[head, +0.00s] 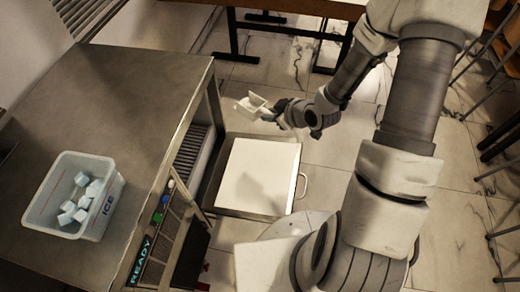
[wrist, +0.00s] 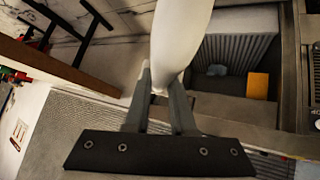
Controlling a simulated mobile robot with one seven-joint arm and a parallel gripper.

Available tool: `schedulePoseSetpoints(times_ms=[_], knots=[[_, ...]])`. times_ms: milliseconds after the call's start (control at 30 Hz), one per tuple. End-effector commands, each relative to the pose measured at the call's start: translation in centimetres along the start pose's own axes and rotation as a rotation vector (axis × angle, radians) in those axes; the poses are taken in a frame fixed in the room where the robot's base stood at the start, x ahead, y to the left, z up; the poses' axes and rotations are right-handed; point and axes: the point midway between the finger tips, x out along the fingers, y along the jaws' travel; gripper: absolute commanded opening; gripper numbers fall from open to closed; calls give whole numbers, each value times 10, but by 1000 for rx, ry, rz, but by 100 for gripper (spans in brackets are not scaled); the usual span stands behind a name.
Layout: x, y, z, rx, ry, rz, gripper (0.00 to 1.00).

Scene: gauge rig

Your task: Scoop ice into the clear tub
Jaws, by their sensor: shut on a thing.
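The clear tub (head: 106,216), marked ICE, stands upright on the steel counter at the left of the head view. Several pale ice cubes (head: 80,203) lie in it. My gripper (head: 274,112) is shut on a white scoop (head: 252,104), held in the air right of the counter, well away from the tub. In the wrist view the scoop (wrist: 180,38) rises from between the fingers (wrist: 160,82). Its far end is cut off there, so I cannot tell whether it carries ice.
The steel counter (head: 110,85) has a front panel reading READY (head: 141,262). A white panel with a handle (head: 258,172) extends low from its front. The wrist view shows a ridged compartment (wrist: 235,60) containing an orange block (wrist: 257,86). A table (head: 290,8) stands behind.

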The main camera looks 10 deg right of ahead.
Motion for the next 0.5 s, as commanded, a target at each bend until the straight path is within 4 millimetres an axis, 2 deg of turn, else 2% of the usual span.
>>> schedulePoseSetpoints(times_ms=[33,200,333,500], knots=[[22,-12,21,-24,8,-31,0],[52,-36,46,-111,33,-114,0],[65,-49,55,-153,44,-155,0],[71,-55,58,-178,49,-178,0]])
